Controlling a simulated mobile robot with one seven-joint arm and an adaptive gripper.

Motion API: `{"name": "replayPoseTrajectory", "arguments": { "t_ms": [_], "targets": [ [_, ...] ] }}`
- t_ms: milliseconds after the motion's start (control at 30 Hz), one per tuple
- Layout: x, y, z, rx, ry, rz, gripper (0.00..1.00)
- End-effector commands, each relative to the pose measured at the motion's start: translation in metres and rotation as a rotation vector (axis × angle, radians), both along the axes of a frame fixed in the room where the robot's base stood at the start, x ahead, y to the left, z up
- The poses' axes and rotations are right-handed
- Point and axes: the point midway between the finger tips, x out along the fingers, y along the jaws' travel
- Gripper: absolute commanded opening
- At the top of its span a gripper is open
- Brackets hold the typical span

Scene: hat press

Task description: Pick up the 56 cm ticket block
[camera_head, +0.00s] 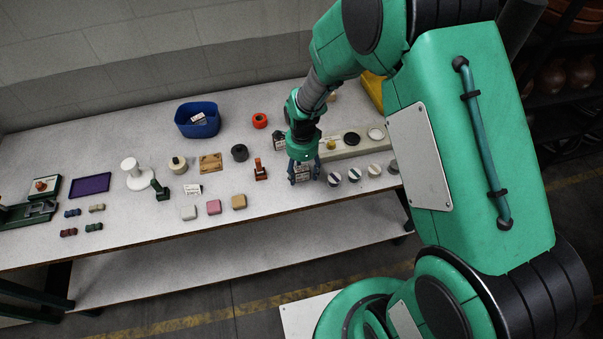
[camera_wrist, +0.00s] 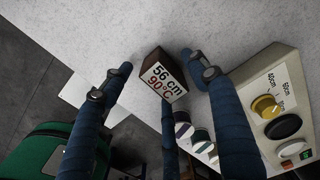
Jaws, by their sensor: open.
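The ticket block (camera_wrist: 163,77) is a small brown block whose light face reads "56 cm" and "90°C". In the wrist view it sits on the pale tabletop between the blue fingers of my gripper (camera_wrist: 155,80). The fingers are spread open around it, with gaps at its left and right; whether the lower finger touches it I cannot tell. In the head view my gripper (camera_head: 303,173) points down at the table near its front edge, and its fingers mostly hide the block there.
A beige control box (camera_head: 352,146) with a yellow knob stands right of my gripper. Several round pieces with pale tops (camera_head: 354,175) stand just right. An orange-brown stamp-like piece (camera_head: 260,171) is to the left. A blue bin (camera_head: 197,122) stands farther back.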

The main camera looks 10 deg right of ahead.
Motion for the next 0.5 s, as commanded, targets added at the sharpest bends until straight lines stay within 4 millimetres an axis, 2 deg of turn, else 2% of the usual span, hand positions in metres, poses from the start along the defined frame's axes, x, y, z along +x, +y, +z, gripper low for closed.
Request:
{"name": "replayPoseTrajectory", "arguments": {
  "t_ms": [100,133,367,500],
  "targets": [
    [0.0,0.0,0.0001,0.0,0.0,0.0,0.59],
    [0.0,0.0,0.0001,0.0,0.0,0.0,0.55],
    [0.0,0.0,0.0001,0.0,0.0,0.0,0.1],
    [0.0001,0.0,0.0002,0.0,0.0,0.0,0.1]
  ]
}}
